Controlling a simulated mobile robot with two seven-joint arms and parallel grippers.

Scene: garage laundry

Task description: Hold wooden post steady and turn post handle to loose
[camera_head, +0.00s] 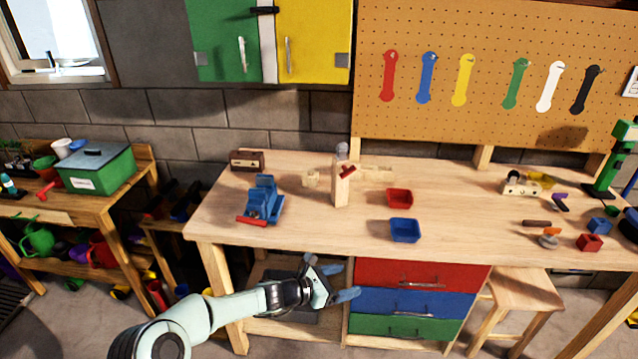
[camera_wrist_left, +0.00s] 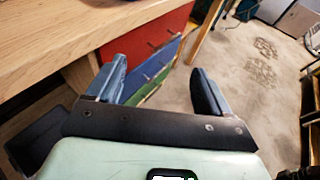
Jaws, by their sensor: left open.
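The wooden post (camera_head: 341,187) stands upright on the workbench in the head view, near the middle of the top. A red handle (camera_head: 348,171) is on its upper part, and pale wooden arms stick out beside it. My left gripper (camera_head: 350,281) is in front of the bench, below the top's front edge, apart from the post. It is open and empty; its two blue fingers also show apart in the left wrist view (camera_wrist_left: 155,88). The post is not in the left wrist view. My right gripper is not in view.
On the workbench (camera_head: 310,228) stand a blue vise (camera_head: 262,200), a red bin (camera_head: 399,198) and a blue bin (camera_head: 405,230). Red, blue and green drawers (camera_head: 420,273) sit below the top, near my left gripper. A stool (camera_head: 522,290) stands at the right.

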